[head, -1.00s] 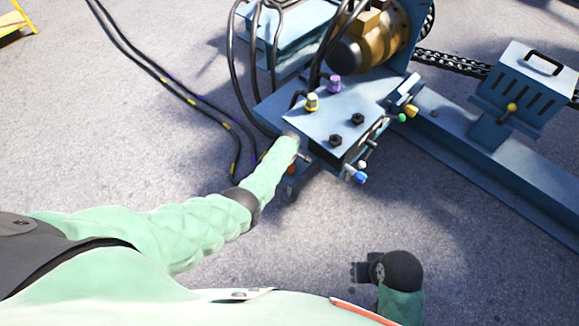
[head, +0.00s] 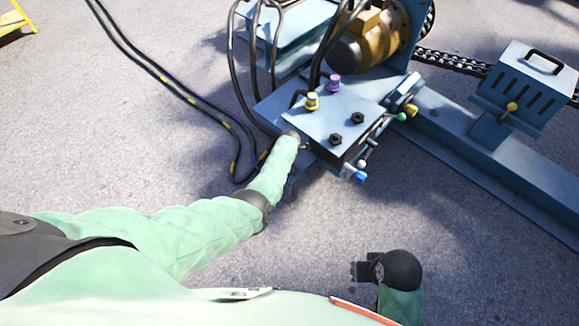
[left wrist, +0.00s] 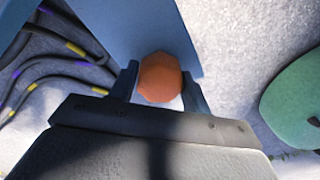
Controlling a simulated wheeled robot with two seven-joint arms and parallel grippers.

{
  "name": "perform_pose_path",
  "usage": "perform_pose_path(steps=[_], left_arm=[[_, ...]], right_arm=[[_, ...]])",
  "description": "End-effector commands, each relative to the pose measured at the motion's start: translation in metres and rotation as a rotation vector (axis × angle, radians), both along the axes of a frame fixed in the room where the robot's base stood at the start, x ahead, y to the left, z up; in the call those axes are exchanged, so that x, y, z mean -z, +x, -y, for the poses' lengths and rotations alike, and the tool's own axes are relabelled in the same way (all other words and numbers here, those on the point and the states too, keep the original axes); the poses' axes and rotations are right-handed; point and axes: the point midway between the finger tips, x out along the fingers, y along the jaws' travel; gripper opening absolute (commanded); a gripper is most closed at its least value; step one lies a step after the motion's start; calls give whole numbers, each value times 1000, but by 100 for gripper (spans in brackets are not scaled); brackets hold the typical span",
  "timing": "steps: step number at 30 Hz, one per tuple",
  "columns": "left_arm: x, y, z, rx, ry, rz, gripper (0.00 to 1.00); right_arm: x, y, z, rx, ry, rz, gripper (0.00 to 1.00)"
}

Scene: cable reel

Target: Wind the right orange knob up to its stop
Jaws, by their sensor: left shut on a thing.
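In the left wrist view an orange knob (left wrist: 160,77) with a faceted face sits between the two fingers of my left gripper (left wrist: 162,88), at the edge of a blue panel (left wrist: 137,30). The gripper is shut on the knob. In the head view my left forearm reaches the near left corner of the blue control block (head: 318,118); its hand and the orange knob are hidden there. Whether another orange knob exists cannot be seen. My right gripper (head: 360,271) is low in the head view, apart from the machine, and its finger gap is unclear.
The block carries a yellow knob (head: 312,101), a purple knob (head: 334,83) and a blue knob (head: 360,176). Black hoses (head: 240,75) rise behind it. Marked cables (head: 205,105) lie on the floor at left. A blue beam (head: 470,150) runs right. The front floor is clear.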

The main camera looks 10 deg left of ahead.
Motion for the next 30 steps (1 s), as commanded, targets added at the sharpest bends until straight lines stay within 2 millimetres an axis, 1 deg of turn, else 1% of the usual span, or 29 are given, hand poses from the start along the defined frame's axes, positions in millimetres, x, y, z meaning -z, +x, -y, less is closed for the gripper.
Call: perform_pose_path(steps=[7,19,20,21,22,23,30], left_arm=[[-1,1,-1,-46,0,1,25],[-1,1,-1,-51,0,1,25],[-1,1,-1,-51,0,1,52],[-1,1,-1,-50,0,1,60],[-1,1,-1,-50,0,1,65],[-1,1,-1,-50,0,1,67],[0,0,0,-50,0,0,67]], right_arm=[[-1,1,-2,3,7,5,36],[-3,1,-5,7,15,8,36],[-3,1,-5,7,14,9,36],[-2,1,-5,6,13,8,36],[-2,1,-5,5,12,8,36],[-2,1,-4,5,11,7,36],[-1,0,-1,-1,3,7,36]])
